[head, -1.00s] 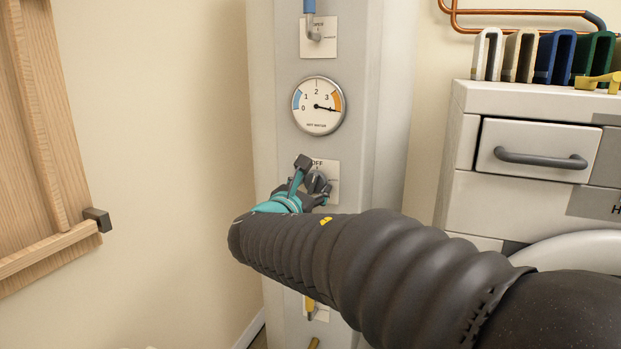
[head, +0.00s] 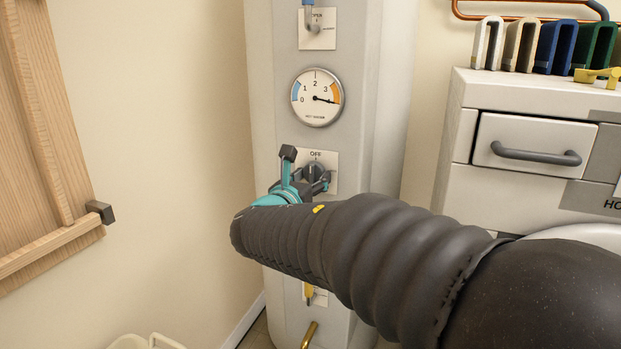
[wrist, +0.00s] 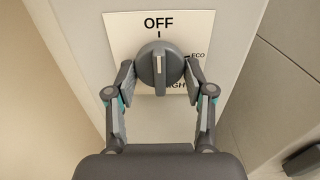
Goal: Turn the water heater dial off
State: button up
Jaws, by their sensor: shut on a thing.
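The water heater dial (head: 314,171) is a dark grey round knob on a white plate on the front of the heater. In the wrist view the dial (wrist: 159,68) has its pale line upright, in line with the tick under the word OFF. ECO and a partly covered HIGH label are at its right and lower right. My gripper (wrist: 160,75) is shut on the dial, one finger on its left side and one on its right. In the head view my gripper (head: 306,168) reaches the dial from below, and my arm hides the heater's middle.
A hot water gauge (head: 316,98) is above the dial, its needle past 3. Another plate with a grey lever (head: 313,27) is higher up. A wooden frame (head: 50,130) hangs at left; a cabinet with a drawer (head: 535,145) stands at right.

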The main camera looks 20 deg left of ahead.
jog(key=o, duration=1.1)
jog(key=s, duration=0.8)
jog(key=s+a, duration=0.1)
jog(key=s, duration=0.3)
